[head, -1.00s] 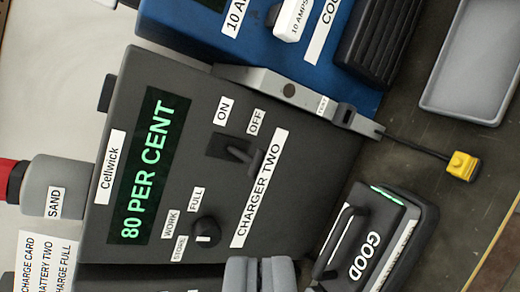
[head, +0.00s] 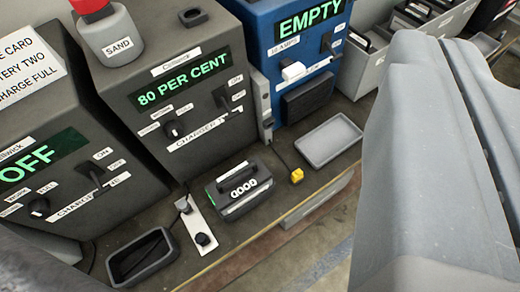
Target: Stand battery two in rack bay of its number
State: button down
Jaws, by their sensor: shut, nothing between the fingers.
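Charger two shows 80 PER CENT. My gripper (head: 425,45) fills the right side of the view as large grey fingers, shut side by side and empty, apart from the battery. Grey open bins (head: 350,72) with dark things in them stand at the back right; I cannot tell whether they are the rack or read bay numbers.
Another charger (head: 60,150) at left reads OFF; a blue one (head: 262,25) reads EMPTY. A grey tray (head: 328,142), a yellow plug (head: 297,175), a white plate with a knob (head: 193,222) and a black tray (head: 112,272) are on the bench. A card (head: 22,65) mentions battery two, charge full.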

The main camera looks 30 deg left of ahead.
aim_at(241, 186)
jog(key=z, duration=0.3)
jog(key=k, duration=1.15)
jog(key=u, duration=1)
jog(key=k, duration=0.3)
jog(key=z, duration=0.95)
jog(key=i, duration=1.3)
jog(key=u, duration=0.55)
jog(key=i, duration=0.45)
jog(key=u, duration=0.3)
